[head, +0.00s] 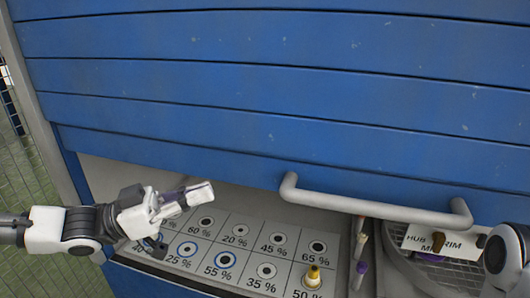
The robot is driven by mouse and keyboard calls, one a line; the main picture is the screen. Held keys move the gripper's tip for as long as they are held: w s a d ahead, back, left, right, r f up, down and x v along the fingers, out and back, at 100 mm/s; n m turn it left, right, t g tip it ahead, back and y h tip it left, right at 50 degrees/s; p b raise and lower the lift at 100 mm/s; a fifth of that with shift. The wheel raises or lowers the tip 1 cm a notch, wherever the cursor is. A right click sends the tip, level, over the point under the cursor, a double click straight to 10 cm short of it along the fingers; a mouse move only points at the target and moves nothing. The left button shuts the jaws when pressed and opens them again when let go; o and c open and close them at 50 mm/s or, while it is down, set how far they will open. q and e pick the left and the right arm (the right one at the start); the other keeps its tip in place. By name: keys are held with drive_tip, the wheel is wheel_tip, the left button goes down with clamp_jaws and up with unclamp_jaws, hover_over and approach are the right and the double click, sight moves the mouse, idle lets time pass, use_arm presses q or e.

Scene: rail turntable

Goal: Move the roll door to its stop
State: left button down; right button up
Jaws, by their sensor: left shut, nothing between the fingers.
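The blue slatted roll door (290,95) fills most of the head view. Its lower edge hangs above a low opening. A light grey bar handle (375,206) is fixed along the door's lower part, right of centre. My left gripper (206,192) is shut and empty, in front of the opening, left of the handle and apart from it. Part of my right arm shows at the right edge, near the handle's right end, but its fingers are out of the picture.
Inside the opening, a panel (240,254) has ringed holes with percent labels. A yellow-topped peg (313,277) stands in one hole. To the right are a round mesh basket (455,271) and a "HUB" label card (445,241). A grey frame post (38,115) stands at left.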

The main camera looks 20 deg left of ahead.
use_arm(q)
drive_tip(key=f+x, duration=0.2)
drive_tip(key=x, duration=0.9)
drive_tip(key=shift+w+d+f+b, duration=0.3)
drive_tip(key=shift+w+d+f, duration=0.05)
drive_tip(key=shift+w, duration=0.1)
use_arm(e)
drive_tip(key=shift+w, duration=0.1)
use_arm(q)
drive_tip(key=shift+s+d, duration=0.1)
drive_tip(key=shift+s, duration=0.05)
